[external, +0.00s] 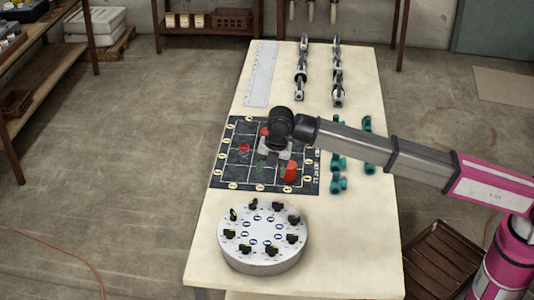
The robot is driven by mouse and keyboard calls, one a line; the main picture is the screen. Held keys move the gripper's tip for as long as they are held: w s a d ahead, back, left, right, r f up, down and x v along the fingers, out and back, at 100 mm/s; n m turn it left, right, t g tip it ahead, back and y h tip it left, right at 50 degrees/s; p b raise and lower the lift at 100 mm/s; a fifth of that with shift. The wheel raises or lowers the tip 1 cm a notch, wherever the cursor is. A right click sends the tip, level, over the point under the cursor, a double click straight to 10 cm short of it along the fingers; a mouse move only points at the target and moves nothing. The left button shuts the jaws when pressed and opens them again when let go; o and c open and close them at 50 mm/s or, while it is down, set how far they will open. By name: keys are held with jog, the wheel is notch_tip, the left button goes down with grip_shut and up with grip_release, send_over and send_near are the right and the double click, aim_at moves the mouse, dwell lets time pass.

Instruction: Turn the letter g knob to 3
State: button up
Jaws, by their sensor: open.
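A round white drum (262,262) stands at the near end of the table, with several black knobs around its top and a ring of blue marks inside them. The letters and numbers are too small to read, so I cannot tell which knob is g or where it points. One knob (234,214) at the left shows some yellow. My gripper (271,158) points down over the dark grid board, beyond the drum and apart from it. It is open; the wrist partly hides it.
The dark grid board (222,180) bears red pieces (290,171). Green fittings (338,184) lie right of it. Metal fittings (301,70) and a pale ruled strip (260,75) lie at the far end. The table around the drum is clear.

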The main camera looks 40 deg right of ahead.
jog(key=g+h, duration=0.1)
send_near(278, 203)
jog(key=shift+n, duration=0.4)
notch_tip(278, 203, down, 10)
jog(key=shift+w+a+r, duration=0.1)
jog(key=c, duration=0.9)
